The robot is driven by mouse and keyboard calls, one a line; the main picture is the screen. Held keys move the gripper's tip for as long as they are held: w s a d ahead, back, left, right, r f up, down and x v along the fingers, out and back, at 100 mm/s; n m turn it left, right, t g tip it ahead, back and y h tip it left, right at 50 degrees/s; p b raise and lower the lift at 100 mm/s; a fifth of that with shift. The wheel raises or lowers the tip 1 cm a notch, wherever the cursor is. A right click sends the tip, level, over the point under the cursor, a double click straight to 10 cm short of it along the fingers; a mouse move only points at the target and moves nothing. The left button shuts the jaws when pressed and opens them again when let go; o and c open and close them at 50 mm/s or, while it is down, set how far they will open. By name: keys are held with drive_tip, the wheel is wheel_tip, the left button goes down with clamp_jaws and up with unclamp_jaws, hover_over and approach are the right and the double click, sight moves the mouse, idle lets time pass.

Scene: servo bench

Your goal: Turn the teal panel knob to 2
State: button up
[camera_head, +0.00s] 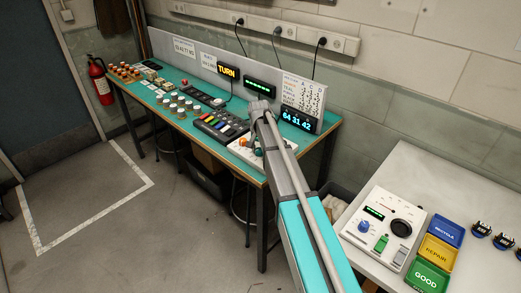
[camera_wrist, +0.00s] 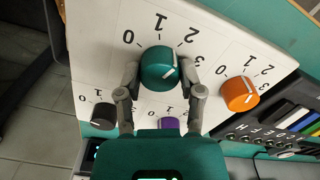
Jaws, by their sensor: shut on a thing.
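The teal knob (camera_wrist: 160,68) sits on the white panel (camera_wrist: 98,35), with numbers 0, 1, 2 and 3 around it. My gripper (camera_wrist: 161,70) is shut on the knob, one finger on each side. The white pointer line on the knob slants toward the upper right, on the side of 2 and 3; I cannot tell exactly which mark it meets. In the head view the white panel (camera_head: 236,152) lies on the teal bench, and my arm hides most of the gripper and the knob.
An orange knob (camera_wrist: 239,94) stands right of the teal one. A purple knob (camera_wrist: 169,123) and a black knob (camera_wrist: 103,114) sit lower, partly near my gripper. A black box with coloured keys (camera_wrist: 298,112) is beside the panel. A display (camera_head: 298,118) stands behind.

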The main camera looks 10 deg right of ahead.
drive_tip(key=shift+w+m, duration=0.2)
drive_tip(key=shift+m, duration=0.1)
drive_tip(key=o, duration=1.2)
drive_tip(key=shift+c, duration=0.2)
drive_tip(key=shift+s, duration=0.1)
drive_tip(key=shift+r, duration=0.1)
